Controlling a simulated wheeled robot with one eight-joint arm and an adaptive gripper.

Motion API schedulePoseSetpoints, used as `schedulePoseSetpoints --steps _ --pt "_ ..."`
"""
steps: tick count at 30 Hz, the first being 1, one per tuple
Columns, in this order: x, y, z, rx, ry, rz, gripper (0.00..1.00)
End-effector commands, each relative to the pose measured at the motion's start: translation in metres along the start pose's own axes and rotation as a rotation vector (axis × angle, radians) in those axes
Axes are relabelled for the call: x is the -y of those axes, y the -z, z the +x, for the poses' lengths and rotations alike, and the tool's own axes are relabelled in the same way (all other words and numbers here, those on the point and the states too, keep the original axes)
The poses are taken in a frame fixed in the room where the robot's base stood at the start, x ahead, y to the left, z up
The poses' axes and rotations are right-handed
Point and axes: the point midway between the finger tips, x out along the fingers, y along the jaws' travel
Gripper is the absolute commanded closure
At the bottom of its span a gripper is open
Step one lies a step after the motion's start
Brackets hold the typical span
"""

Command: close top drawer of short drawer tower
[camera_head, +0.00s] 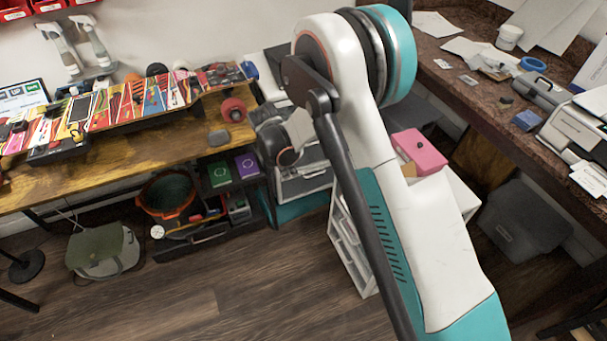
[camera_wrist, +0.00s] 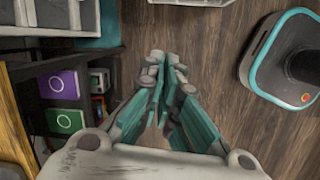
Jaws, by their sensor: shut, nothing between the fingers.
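In the head view, a small unit with a pale drawer front (camera_head: 305,183) stands just right of the workbench, partly hidden by my arm. A white tower (camera_head: 349,245) stands further right, its upper part mostly behind my arm. I cannot tell for sure which is the short drawer tower, or how far its top drawer is out. In the wrist view, my gripper (camera_wrist: 165,60) has its teal fingers together and empty, above the wooden floor. A white and grey drawer unit (camera_wrist: 50,13) shows at the top left, apart from the fingertips. In the head view the fingers are hidden.
A wooden workbench (camera_head: 100,166) with colourful boards is at the left. Its lower shelf holds a green box (camera_head: 220,174) and a purple box (camera_head: 247,165). A pink box (camera_head: 420,152) sits right of my arm. A green bag (camera_head: 103,250) is on the floor. The front floor is clear.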

Motion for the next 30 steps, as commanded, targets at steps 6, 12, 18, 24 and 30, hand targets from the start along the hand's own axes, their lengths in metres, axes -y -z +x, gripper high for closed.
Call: schedulePoseSetpoints --steps 6,12,18,24,30 --pt "-0.004 -0.065 0.067 0.103 0.019 -0.154 1.0" --pt "-0.003 -0.083 0.091 0.133 0.03 -0.209 1.0" --pt "-0.002 -0.086 0.121 0.132 0.03 -0.205 1.0" --pt "-0.001 -0.091 0.161 0.132 0.029 -0.206 1.0" --pt "-0.003 -0.104 0.189 0.132 0.029 -0.203 1.0"
